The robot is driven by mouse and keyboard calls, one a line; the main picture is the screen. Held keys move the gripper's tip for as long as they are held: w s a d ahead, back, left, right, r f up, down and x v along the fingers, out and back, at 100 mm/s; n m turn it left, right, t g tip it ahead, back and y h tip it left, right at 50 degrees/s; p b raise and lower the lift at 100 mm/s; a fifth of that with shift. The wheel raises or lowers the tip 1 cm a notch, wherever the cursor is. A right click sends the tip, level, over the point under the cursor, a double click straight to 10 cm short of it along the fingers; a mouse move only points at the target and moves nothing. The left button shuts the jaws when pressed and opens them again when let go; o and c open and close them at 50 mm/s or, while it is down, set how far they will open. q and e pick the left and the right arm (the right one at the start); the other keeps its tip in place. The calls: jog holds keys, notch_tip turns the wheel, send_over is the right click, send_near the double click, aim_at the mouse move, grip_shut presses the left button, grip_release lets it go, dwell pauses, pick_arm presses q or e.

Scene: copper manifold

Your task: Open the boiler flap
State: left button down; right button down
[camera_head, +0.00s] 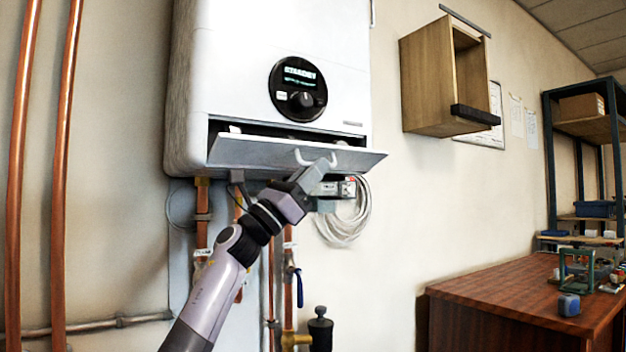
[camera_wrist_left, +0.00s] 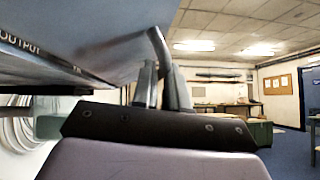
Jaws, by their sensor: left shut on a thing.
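The white boiler (camera_head: 235,60) hangs on the wall with a round dial and display (camera_head: 298,88) on its front. Its flap (camera_head: 240,152) at the bottom is swung outward, leaving a dark gap above it. The flap has a pale curved handle (camera_head: 299,157). My left gripper (camera_head: 327,164) reaches up from below and is shut on the handle. In the left wrist view, the two fingers (camera_wrist_left: 161,88) stand on either side of the handle bar (camera_wrist_left: 158,46), with the flap's underside (camera_wrist_left: 100,30) above left. My right gripper is out of view.
Copper pipes (camera_head: 62,180) run up the wall at left, and more pipes with a blue valve lever (camera_head: 299,288) hang below the boiler. A coiled white cable (camera_head: 347,228) hangs beside the gripper. An open wooden cabinet (camera_head: 428,85) and a workbench (camera_head: 510,290) are at right.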

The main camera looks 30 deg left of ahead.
pick_arm(q)
jog(key=shift+w+a+f+m+g+h+p, duration=0.1)
jog(key=shift+f+m+g+h+p, duration=0.3)
jog(key=shift+m+g+h, duration=0.6)
jog(key=shift+a+f+m+g+h+p, duration=0.1)
jog(key=shift+f+m+g+h+p, duration=0.2)
jog(key=shift+m+g, duration=0.8)
jog(key=shift+w+a+f+m+g+h+p, duration=0.1)
jog(key=shift+f+m+g+h+p, duration=0.35)
jog(key=shift+m, duration=1.15)
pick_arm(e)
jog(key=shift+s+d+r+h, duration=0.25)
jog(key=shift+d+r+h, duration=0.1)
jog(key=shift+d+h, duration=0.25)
pick_arm(q)
jog(key=shift+r+g+h, duration=0.1)
jog(key=shift+g+h, duration=0.15)
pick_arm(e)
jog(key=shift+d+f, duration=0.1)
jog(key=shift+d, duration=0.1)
pick_arm(q)
jog(key=c, duration=1.5)
grip_release()
jog(key=shift+v, duration=3.6)
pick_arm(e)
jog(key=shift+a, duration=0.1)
